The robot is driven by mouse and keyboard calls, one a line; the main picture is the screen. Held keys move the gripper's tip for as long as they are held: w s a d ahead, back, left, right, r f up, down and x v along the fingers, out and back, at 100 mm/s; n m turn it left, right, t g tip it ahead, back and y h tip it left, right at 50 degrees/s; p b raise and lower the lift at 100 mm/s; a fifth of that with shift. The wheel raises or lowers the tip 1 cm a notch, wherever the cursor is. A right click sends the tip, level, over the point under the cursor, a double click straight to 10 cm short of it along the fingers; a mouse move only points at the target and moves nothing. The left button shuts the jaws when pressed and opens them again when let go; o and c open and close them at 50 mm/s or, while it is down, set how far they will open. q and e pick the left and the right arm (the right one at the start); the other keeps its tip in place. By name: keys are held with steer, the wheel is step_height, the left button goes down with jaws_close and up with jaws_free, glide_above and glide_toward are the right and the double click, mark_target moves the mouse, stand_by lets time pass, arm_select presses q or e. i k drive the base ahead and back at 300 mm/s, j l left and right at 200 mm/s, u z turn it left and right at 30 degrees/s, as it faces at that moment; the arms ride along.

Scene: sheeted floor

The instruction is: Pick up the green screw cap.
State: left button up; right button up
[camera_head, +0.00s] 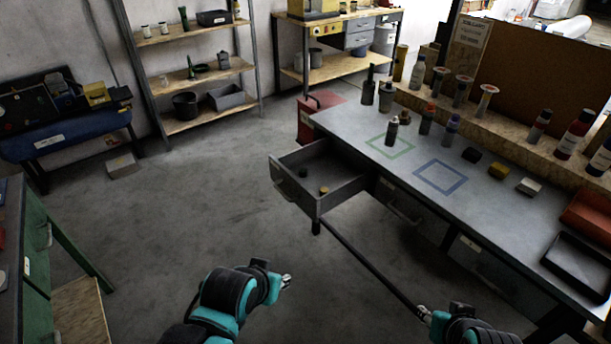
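I cannot make out a green screw cap for certain. The open drawer (292,191) of the grey workbench (335,119) holds a small yellowish round piece (323,190) and a small dark piece (303,172), too small to identify. My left gripper (287,281) is over the floor at lower centre, below and left of the drawer in the picture. My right gripper (424,313) is at lower right, in front of the bench. Both are apart from the drawer, and their fingers are too small to tell open from shut.
A green square outline (371,139) and a blue one (440,191) mark the benchtop. A dark bottle (392,131), a red-capped bottle (427,119) and a blue-capped bottle (451,131) stand behind them. A black tray (577,266) lies at right. Floor left of the drawer is clear.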

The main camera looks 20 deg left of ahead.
mark_target(303, 172)
steer(key=i+j+z, duration=0.15)
steer(key=z, duration=0.3)
steer(key=i+j+z, duration=0.1)
steer(key=j+z, duration=0.3)
steer(key=i+j+z, duration=0.1)
steer(key=j, duration=0.7)
steer(key=i+j+z, duration=0.1)
steer(key=j, duration=0.75)
steer(key=i+j+z, duration=0.1)
steer(key=i+j, duration=0.15)
steer(key=j, duration=0.6)
steer(key=j+z, duration=0.1)
steer(key=j, duration=0.75)
steer(key=i, duration=0.05)
